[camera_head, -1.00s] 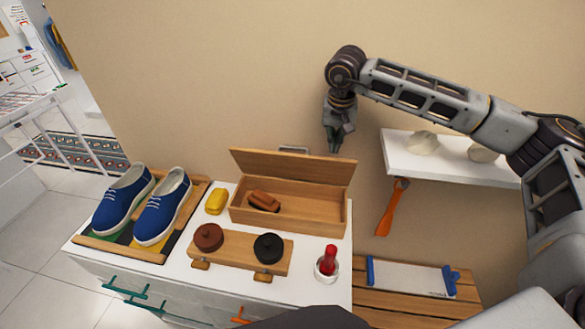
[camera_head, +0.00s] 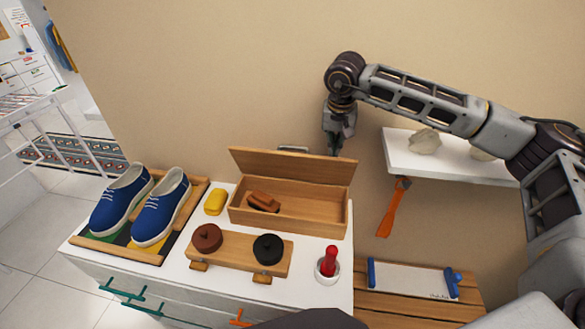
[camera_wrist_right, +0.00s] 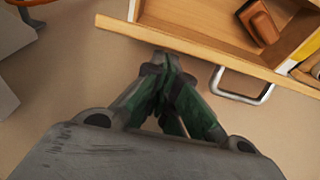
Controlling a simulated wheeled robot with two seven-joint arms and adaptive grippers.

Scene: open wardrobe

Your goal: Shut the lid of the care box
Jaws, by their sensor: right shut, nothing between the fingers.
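The care box (camera_head: 287,219) is an open wooden box on the white cabinet top against the wall. Its lid (camera_head: 292,167) stands up along the far side, leaning back a little. A brown brush (camera_head: 263,202) lies inside. My right gripper (camera_head: 335,152) is shut and empty, pointing down behind the right end of the lid. In the right wrist view the closed green fingertips (camera_wrist_right: 168,58) are close to the lid's edge (camera_wrist_right: 200,48); whether they touch I cannot tell. My left gripper is not in view.
A metal handle (camera_wrist_right: 240,85) shows behind the lid. Blue shoes (camera_head: 160,207) on a tray, a yellow block (camera_head: 216,202), a wooden holder with round tins (camera_head: 240,252) and a red-topped item in a white cup (camera_head: 328,265) surround the box. A white shelf (camera_head: 440,168) is on the right.

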